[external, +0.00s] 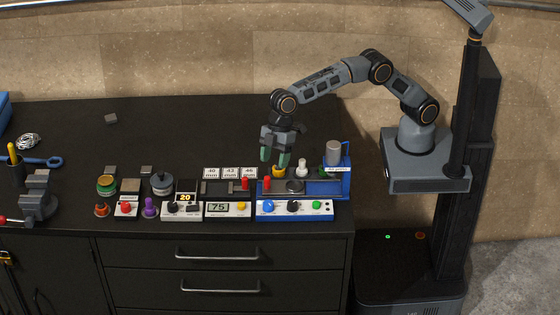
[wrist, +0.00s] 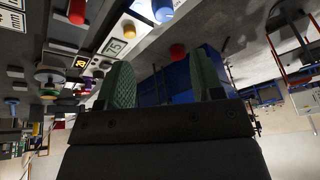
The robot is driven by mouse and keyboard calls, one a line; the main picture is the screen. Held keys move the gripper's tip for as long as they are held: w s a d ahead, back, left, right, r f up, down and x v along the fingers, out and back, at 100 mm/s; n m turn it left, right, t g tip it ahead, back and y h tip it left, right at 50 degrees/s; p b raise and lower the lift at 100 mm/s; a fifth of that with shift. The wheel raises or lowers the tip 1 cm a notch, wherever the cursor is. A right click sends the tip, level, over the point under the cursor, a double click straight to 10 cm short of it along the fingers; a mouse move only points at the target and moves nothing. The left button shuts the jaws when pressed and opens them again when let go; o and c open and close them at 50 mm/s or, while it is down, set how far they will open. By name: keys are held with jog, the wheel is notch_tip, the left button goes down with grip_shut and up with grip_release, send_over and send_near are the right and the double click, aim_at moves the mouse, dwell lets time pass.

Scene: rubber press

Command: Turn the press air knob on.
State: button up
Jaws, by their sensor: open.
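A blue-framed press (external: 345,180) with a grey cylinder stands at the bench's right end. A white and blue control box (external: 325,212) in front carries a blue knob (external: 268,205), a black knob (external: 292,206) and a green knob (external: 316,204). A yellow knob (external: 278,171) and a white one (external: 301,168) stand behind it. No label shows which is the press air knob. My gripper (external: 275,160), with green fingertips, points down just above the yellow knob, open and empty. In the wrist view my gripper (wrist: 165,68) is spread, with a red knob (wrist: 177,50) beyond the gap.
To the left are boxes with displays (external: 218,207), red levers (external: 245,183), a purple knob (external: 149,207) and a red button (external: 125,208). A vise (external: 38,195) stands at the far left. The back of the black bench (external: 190,125) is mostly clear.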

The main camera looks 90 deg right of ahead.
aim_at(268, 203)
jog(key=a+f+n+p, duration=0.1)
jog(key=f, duration=0.3)
jog(key=w+a+f+n+p, duration=0.1)
jog(key=a+f, duration=0.1)
jog(key=f, duration=0.2)
jog(key=w+a+f+n+p, duration=0.1)
jog(key=a+f, duration=0.1)
jog(key=f, duration=0.2)
jog(key=shift+a+f, duration=0.2)
jog(key=shift+f, duration=0.1)
